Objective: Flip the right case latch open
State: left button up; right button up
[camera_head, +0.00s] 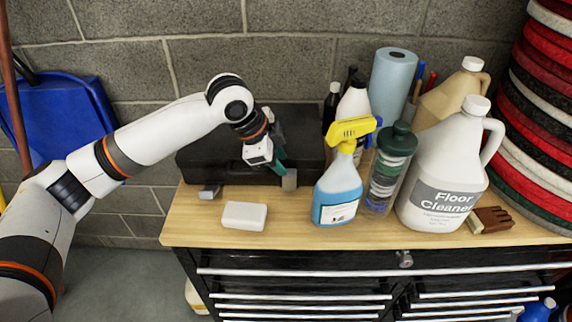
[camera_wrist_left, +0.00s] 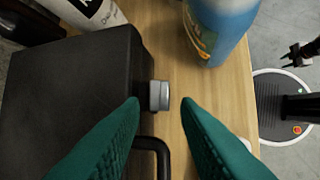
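The black case (camera_head: 220,150) lies shut at the back left of the wooden top. Its right latch (camera_head: 290,180), a small grey tab, sits upright against the front face. Its left latch (camera_head: 209,192) sticks outward from the front. My left gripper (camera_head: 281,163) is at the case's front right, just above the right latch. In the left wrist view its green fingers (camera_wrist_left: 160,103) are open and empty, with the right latch (camera_wrist_left: 159,95) showing between the tips. Contact cannot be told. The case (camera_wrist_left: 70,85) and its dark handle (camera_wrist_left: 155,146) also show there.
A blue spray bottle (camera_head: 338,190) stands close to the right of the latch. A green-lidded canister (camera_head: 387,175) and floor cleaner jug (camera_head: 440,170) stand farther right. A white block (camera_head: 244,216) lies in front of the case. The front middle of the wooden top (camera_head: 290,228) is clear.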

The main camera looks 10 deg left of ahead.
aim_at(289, 173)
pick_arm(q)
jog(key=shift+x, duration=1.95)
pick_arm(e)
jog(key=shift+w+d+r, duration=0.25)
jog(key=shift+w+d, duration=0.25)
jog(key=shift+d, duration=0.15)
pick_arm(q)
grip_shut()
